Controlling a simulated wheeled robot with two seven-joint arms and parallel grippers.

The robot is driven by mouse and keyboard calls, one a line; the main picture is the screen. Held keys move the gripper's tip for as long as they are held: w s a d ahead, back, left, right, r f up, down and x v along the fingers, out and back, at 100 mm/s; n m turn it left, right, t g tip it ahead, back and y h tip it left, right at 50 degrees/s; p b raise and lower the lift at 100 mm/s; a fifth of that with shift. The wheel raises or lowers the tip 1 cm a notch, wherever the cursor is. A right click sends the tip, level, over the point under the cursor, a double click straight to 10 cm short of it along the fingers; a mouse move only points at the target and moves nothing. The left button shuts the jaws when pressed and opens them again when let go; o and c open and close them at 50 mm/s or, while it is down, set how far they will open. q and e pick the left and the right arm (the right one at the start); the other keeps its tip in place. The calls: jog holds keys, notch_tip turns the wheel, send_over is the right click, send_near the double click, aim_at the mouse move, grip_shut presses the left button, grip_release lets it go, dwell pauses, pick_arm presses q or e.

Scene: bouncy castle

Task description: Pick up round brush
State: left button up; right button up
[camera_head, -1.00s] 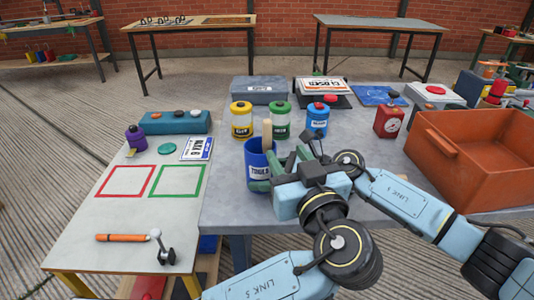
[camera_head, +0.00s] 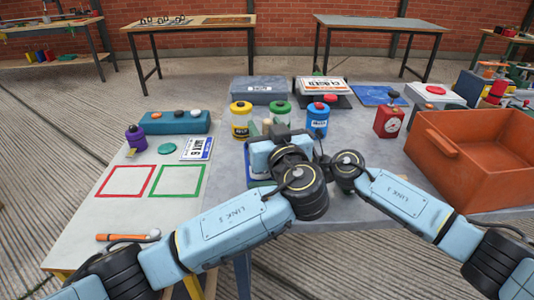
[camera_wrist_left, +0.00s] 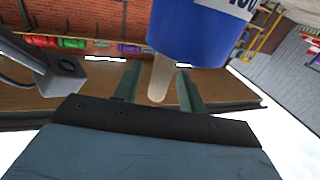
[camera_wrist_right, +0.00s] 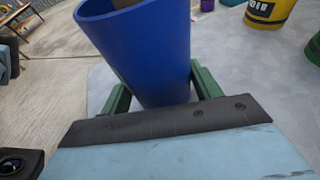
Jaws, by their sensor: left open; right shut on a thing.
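A blue tool cup (camera_wrist_right: 135,50) stands on the grey table; in the head view my left arm hides most of it. A pale wooden handle (camera_wrist_left: 162,78) sticks out of the cup; its other end is hidden, so I cannot see bristles. My left gripper (camera_wrist_left: 158,88) is open at the cup's mouth, with a finger on each side of the handle. My right gripper (camera_wrist_right: 160,98) is shut on the cup from the side; the left arm hides it in the head view.
Yellow (camera_head: 241,122), green (camera_head: 280,110) and blue (camera_head: 317,120) jars stand close behind the cup. A red timer (camera_head: 389,122) and a large orange bin (camera_head: 475,150) are to the right. The lower table on the left has red (camera_head: 126,182) and green (camera_head: 178,181) outlined squares with free room.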

pick_arm(q)
grip_shut()
jog(key=shift+r, duration=0.1)
dwell(0.3)
notch_tip(320, 180, up, 18)
dwell(0.4)
pick_arm(e)
jog(key=o, duration=0.8)
jog(key=shift+o, duration=0.2)
jog(key=shift+d, duration=0.1)
